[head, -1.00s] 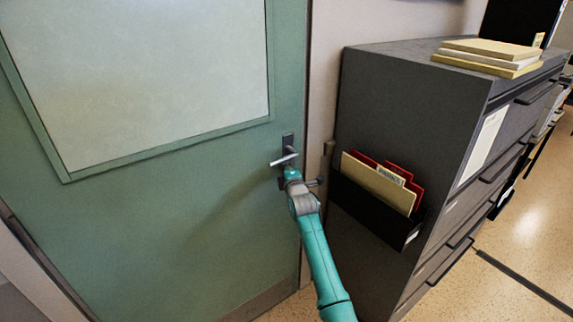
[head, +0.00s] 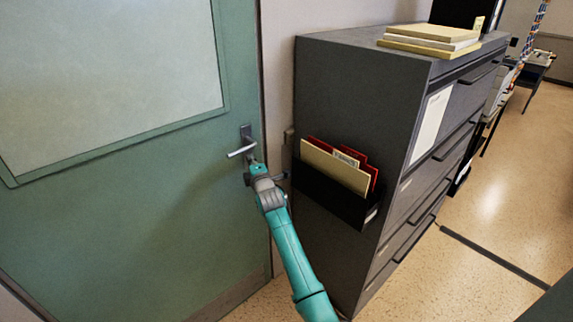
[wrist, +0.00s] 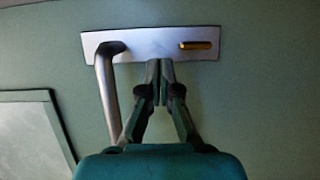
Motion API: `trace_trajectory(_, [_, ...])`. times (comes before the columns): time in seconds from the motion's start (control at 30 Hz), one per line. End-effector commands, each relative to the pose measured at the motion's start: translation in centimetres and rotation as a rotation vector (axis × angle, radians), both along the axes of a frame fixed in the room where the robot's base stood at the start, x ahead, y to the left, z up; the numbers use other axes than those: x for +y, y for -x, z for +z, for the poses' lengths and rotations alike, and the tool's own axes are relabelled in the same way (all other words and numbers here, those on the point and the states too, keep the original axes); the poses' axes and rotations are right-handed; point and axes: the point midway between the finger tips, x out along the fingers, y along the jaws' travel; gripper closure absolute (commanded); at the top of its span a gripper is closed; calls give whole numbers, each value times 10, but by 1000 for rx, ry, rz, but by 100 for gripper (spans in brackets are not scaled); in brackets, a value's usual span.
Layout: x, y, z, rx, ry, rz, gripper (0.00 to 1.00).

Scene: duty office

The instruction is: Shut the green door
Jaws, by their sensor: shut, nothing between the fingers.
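The green door (head: 150,215) fills the left of the head view, with a large pale panel in its upper part. Its edge lies close to the frame beside the cabinet; I cannot tell whether it is latched. The silver lever handle (head: 241,151) sticks out near that edge. In the wrist view the handle (wrist: 107,90) and its plate (wrist: 150,42) show, with a brass piece (wrist: 198,45) on the plate. My gripper (wrist: 160,66) is shut and empty, its fingertips at the plate between handle and brass piece. In the head view my arm hides the fingertips.
A dark grey filing cabinet (head: 345,95) stands just right of the door, with a folder holder (head: 325,190) on its side and books (head: 430,38) on top. Open speckled floor (head: 490,205) lies to the right.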

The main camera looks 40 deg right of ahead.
Motion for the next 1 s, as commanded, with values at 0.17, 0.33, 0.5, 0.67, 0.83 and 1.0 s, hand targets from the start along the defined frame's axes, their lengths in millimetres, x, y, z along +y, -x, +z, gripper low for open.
trace_trajectory(0.17, [-16,15,0,-1,-2,-4,100])
trace_trajectory(0.33, [-32,30,-1,0,-2,-6,100])
trace_trajectory(0.5, [-52,50,0,-2,-1,-7,100])
trace_trajectory(0.67, [-66,64,-1,1,-1,-6,100])
trace_trajectory(0.83, [-72,70,0,-1,-1,-4,100])
trace_trajectory(1.0, [-73,71,0,-1,0,-3,100])
